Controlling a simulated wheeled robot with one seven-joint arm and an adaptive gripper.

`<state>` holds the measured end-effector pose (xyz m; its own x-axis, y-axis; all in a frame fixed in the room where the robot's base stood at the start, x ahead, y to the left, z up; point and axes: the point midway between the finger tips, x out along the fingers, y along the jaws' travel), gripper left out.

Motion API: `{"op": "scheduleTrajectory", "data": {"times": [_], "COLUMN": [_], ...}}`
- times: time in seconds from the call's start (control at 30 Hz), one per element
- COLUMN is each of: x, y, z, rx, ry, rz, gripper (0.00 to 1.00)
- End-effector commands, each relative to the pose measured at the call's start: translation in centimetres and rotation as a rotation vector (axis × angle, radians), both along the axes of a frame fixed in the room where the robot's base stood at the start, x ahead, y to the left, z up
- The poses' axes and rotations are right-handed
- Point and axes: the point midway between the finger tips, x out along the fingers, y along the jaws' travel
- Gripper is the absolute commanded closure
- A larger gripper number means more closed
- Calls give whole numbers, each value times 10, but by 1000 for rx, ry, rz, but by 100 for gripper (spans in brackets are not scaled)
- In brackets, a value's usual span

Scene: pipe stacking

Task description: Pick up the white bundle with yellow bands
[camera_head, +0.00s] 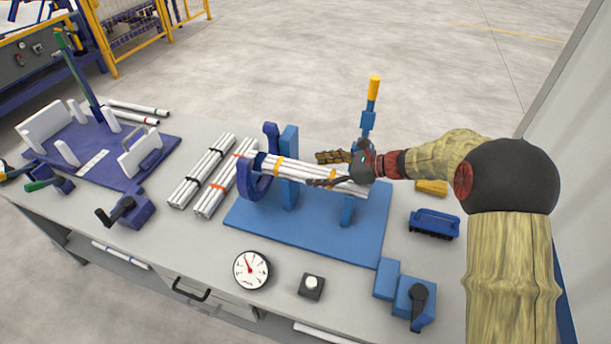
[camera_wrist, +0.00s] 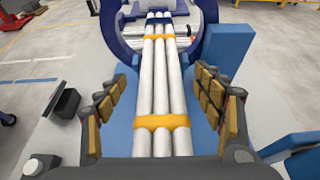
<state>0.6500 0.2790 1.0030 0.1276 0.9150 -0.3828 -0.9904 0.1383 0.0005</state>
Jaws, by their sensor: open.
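The white bundle with yellow bands (camera_head: 303,171) rests in the blue fixture (camera_head: 250,217), its left end passing through the dark blue ring (camera_head: 256,183). In the wrist view the bundle (camera_wrist: 162,95) runs away from me, with two yellow bands and a blue band farther off. My gripper (camera_head: 335,170) is at the bundle's right part. In the wrist view my gripper (camera_wrist: 160,105) is open, its tan-padded fingers on either side of the bundle, with gaps between pads and pipes.
Two other white bundles, one with black bands (camera_head: 203,170) and one with orange bands (camera_head: 222,185), lie left of the fixture. A purple rack (camera_head: 85,180) stands farther left. A gauge (camera_head: 251,270) and a knob box (camera_head: 312,287) sit in front. A blue upright (camera_head: 289,160) stands close by.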

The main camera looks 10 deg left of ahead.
Motion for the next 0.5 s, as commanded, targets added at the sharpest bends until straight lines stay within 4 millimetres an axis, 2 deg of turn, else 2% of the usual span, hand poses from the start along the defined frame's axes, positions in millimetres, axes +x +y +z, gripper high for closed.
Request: {"op": "scheduleTrajectory", "data": {"times": [0.1, 0.33, 0.5], "x": [2, 3, 3], "y": [14, 16, 15], "z": [-8, -7, -7], "rx": [0, 0, 0], "ry": [0, -1, 0], "rz": [2, -1, -1], "gripper": [32, 32, 40]}}
